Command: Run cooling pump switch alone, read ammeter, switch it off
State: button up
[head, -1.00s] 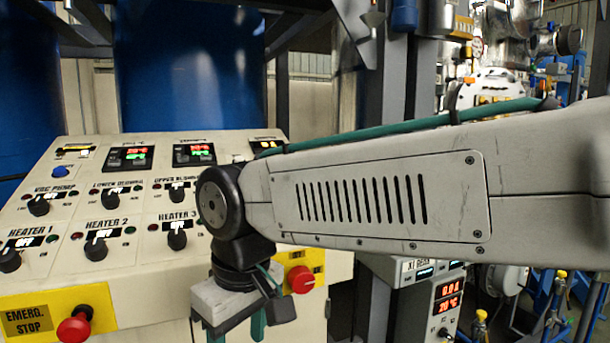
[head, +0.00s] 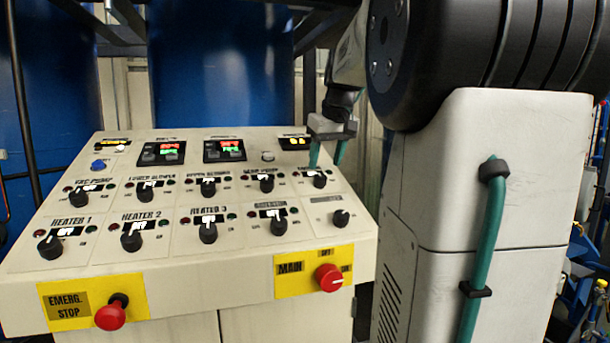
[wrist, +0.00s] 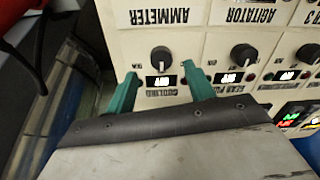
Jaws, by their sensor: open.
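The cooling pump switch (head: 319,180) is a black knob at the right end of the panel's upper switch row. Its small lit window reads OFF in the wrist view (wrist: 160,57), where the panel appears upside down. My gripper (wrist: 160,68) is open, its two green fingers apart on either side of the switch's window, tips just short of the knob. In the head view my gripper (head: 325,165) hangs above the panel's right edge, just behind the switch. The ammeter tile (head: 341,217) is below the switch; its label (wrist: 167,17) shows in the wrist view. Its reading is not legible.
The sloped control panel (head: 180,262) carries several more knobs, including the neighbouring gear pump switch (head: 267,183) and agitator switch (head: 277,223). A red emergency stop (head: 110,314) and red main switch (head: 329,278) are on its front. Blue tanks (head: 220,60) stand behind.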

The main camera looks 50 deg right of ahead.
aim_at(320, 177)
jog(key=x, duration=0.5)
jog(key=c, duration=1)
jog(key=shift+o, duration=0.2)
jog(key=shift+m, duration=0.3)
jog(key=m, duration=0.5)
jog(key=shift+a+m, duration=0.15)
jog(key=shift+m, duration=0.15)
jog(key=m, duration=0.5)
jog(key=shift+w+m, duration=0.1)
jog(key=shift+m, duration=0.2)
